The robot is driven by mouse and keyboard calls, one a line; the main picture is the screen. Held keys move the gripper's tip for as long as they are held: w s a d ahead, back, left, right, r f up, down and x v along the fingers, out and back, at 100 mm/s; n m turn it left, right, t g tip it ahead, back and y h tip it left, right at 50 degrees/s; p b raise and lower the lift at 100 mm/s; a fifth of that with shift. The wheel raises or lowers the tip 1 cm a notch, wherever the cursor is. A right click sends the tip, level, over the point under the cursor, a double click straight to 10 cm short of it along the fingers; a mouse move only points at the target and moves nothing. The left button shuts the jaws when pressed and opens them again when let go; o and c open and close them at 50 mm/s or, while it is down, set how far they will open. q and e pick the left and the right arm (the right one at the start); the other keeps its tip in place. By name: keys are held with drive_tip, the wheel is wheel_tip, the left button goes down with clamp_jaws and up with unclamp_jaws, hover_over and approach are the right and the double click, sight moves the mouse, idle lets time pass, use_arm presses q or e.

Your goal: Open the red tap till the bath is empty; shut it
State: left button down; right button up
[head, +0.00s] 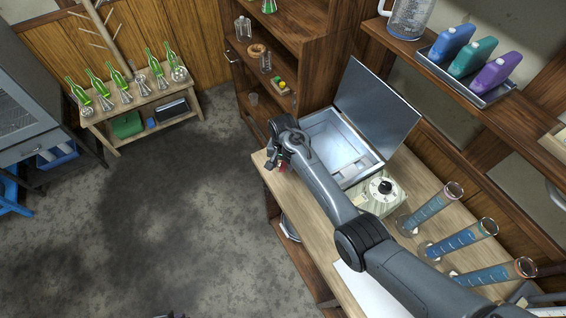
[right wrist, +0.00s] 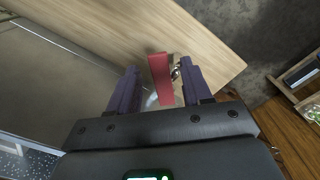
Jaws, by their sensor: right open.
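The bath (head: 317,129) is a silvery rectangular basin on the wooden bench, with its grey lid (head: 376,105) standing open. I cannot tell how much liquid is in it. My right gripper (head: 279,161) is at the bath's left side, over the bench's far end. The red tap handle (right wrist: 161,78) stands between its two open, dark fingers in the right wrist view, apparently without being gripped. A small metal part shows beside the handle. In the head view the tap is mostly hidden by my gripper.
A control box with a dial (head: 381,188) sits beside the bath. Several tall cylinders of blue liquid (head: 459,239) stand toward the bench's near end. A shelf with a tray of coloured bottles (head: 470,83) overhangs the right. The floor (head: 150,230) left of the bench is clear.

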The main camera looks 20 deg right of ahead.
clamp_jaws()
drive_tip(key=shift+w+a+m+p, duration=0.25)
drive_tip(key=shift+m+p, duration=0.1)
drive_tip(key=shift+m, duration=0.45)
drive_tip(key=shift+w+a+m, duration=0.15)
drive_tip(key=shift+a+m, duration=0.05)
drive_tip(key=shift+m, duration=0.5)
drive_tip(key=shift+w+a+m, duration=0.15)
drive_tip(key=shift+w+m, duration=0.1)
drive_tip(key=shift+m, duration=0.4)
drive_tip(key=shift+w+a+m, duration=0.15)
drive_tip(key=shift+w+m, duration=0.05)
drive_tip(key=shift+m, duration=0.45)
drive_tip(key=shift+w+b, duration=0.1)
drive_tip(key=shift+b, duration=0.2)
drive_tip(key=shift+m, duration=0.3)
